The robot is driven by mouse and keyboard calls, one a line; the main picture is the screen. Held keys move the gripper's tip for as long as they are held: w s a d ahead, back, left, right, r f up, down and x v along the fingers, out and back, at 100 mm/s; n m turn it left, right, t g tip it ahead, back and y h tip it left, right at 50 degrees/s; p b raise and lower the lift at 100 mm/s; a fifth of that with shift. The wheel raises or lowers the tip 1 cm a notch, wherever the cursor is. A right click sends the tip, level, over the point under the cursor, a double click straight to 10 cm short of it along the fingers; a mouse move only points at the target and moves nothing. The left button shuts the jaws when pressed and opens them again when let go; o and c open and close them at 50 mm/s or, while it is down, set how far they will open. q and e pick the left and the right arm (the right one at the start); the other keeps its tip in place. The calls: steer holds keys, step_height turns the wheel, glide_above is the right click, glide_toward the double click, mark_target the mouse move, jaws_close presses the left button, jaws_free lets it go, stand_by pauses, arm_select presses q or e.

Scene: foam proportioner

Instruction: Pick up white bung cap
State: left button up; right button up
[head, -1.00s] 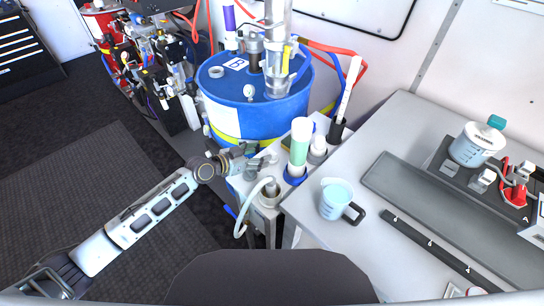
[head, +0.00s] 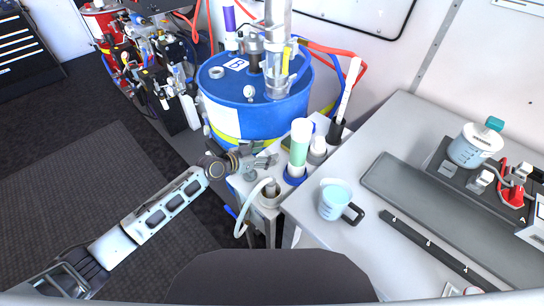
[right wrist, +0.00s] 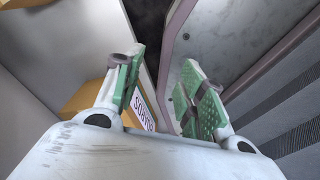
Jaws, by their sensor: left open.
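A small white round cap (head: 249,91) sits on the near edge of the blue drum's top in the head view; it looks like the white bung cap. A pale ring-shaped piece (head: 216,72) lies farther left on the same drum top (head: 225,86). My left gripper (head: 272,154) is open, in front of the drum and lower in the picture than the cap, with nothing visible between its fingers. My right gripper (right wrist: 160,82) shows only in the right wrist view, with its green-padded fingers apart and empty.
A green-and-white tube (head: 299,145) stands close right of my left gripper, with a pale hose (head: 249,208) below. A measuring jug (head: 334,201) stands on the white table (head: 340,250). Pipes and a clear cylinder (head: 277,75) rise from the drum.

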mark_target(271, 152)
arm_select(q)
steer(key=shift+w+d+f, duration=0.2)
steer(key=shift+w+d, duration=0.15)
steer(key=shift+d, duration=0.3)
steer(key=shift+x, duration=0.85)
steer(key=shift+f, duration=0.1)
arm_select(e)
steer(key=shift+s+a+r, duration=0.15)
steer(key=shift+s+a, duration=0.05)
steer(key=shift+a, duration=0.25)
steer(key=shift+s+a+r, duration=0.1)
steer(key=shift+s+a, duration=0.05)
steer(key=shift+a, duration=0.25)
